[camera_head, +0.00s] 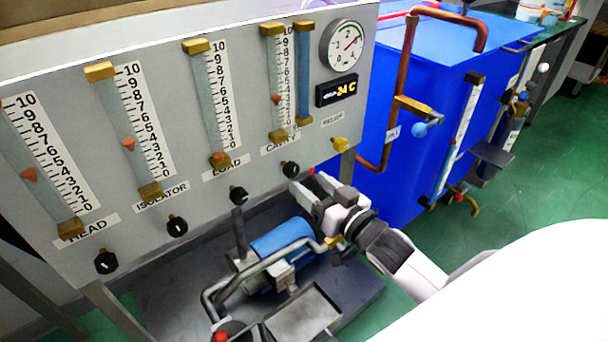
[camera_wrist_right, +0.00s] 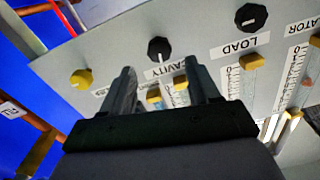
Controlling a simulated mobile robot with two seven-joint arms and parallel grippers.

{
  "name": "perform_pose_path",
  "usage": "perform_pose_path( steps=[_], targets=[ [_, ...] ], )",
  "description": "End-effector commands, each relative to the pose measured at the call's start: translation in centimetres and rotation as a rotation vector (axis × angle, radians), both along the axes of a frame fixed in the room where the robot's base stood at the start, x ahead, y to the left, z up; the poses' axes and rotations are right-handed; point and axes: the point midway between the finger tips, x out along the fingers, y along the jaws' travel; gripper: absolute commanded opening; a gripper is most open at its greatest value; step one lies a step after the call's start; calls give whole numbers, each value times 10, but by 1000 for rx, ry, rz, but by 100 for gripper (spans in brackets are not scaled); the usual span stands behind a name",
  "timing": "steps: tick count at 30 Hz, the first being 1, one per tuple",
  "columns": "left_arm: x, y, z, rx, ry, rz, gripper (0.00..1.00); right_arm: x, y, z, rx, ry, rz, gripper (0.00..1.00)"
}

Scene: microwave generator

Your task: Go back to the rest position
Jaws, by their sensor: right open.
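My right gripper (camera_head: 312,190) is in front of the lower right part of the grey flow-meter panel (camera_head: 180,65) in the head view. It is open and empty, close to the black CAVITY knob (camera_head: 290,169). In the right wrist view its two fingers (camera_wrist_right: 163,88) point at the panel, with the CAVITY knob (camera_wrist_right: 160,48) just beyond them and the LOAD knob (camera_wrist_right: 250,17) to the right. I cannot tell whether a finger touches the panel. My left gripper is in neither view.
A yellow RELIEF knob (camera_head: 340,145) sits right of the gripper. Below are a blue pump motor (camera_head: 285,243) and bent metal pipes (camera_head: 255,268). A blue tank (camera_head: 425,70) with copper pipes (camera_head: 400,85) stands to the right. Green floor (camera_head: 560,165) is open at far right.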

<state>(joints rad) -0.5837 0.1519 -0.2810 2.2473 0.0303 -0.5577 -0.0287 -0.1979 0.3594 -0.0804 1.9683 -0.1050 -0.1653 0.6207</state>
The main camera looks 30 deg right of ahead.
Motion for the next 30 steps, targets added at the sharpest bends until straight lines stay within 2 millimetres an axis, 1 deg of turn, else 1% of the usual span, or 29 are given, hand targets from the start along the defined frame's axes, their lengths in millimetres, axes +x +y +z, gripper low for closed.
perform_pose_path(
  steps=[3,6,23,26,29,30],
  targets=[
    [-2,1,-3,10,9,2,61,-10,-2,0,1,1,-1,61],
    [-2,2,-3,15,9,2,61,-14,-2,1,0,-1,0,61],
    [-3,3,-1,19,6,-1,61,-15,-2,0,0,0,0,61],
    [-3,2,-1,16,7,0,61,-20,4,-6,-9,22,3,61],
    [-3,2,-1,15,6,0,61,-36,22,-24,-41,87,19,61],
    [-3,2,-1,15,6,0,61,-47,33,-35,-62,127,30,61]
  ],
)
